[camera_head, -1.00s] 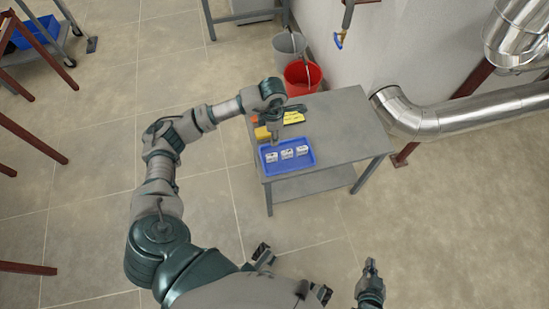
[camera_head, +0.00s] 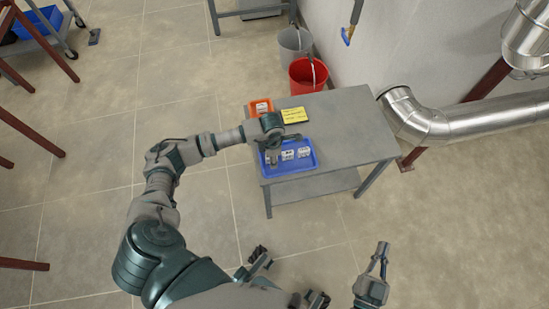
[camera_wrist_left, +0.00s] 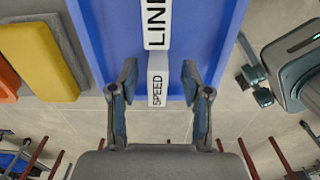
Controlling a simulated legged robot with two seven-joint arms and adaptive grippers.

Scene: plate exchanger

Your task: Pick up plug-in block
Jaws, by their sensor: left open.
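A blue tray (camera_head: 312,166) lies on the grey table and holds white plug-in blocks. In the left wrist view, one white block marked SPEED (camera_wrist_left: 158,88) stands between my left gripper's fingers, with a gap on each side. A second white block marked LINE (camera_wrist_left: 157,22) is just beyond it. My left gripper (camera_wrist_left: 158,82) is open over the tray (camera_wrist_left: 219,25). In the head view it (camera_head: 271,160) is at the tray's left part and partly hides the block there; two other blocks (camera_head: 288,155) (camera_head: 303,152) show.
The grey table (camera_head: 350,130) also bears a yellow pad (camera_head: 294,115) and an orange bin (camera_head: 261,107) behind the tray. A red bucket (camera_head: 307,76) and a grey bucket (camera_head: 295,43) stand behind. A silver pipe (camera_head: 470,119) runs to the right. The table's right side is clear.

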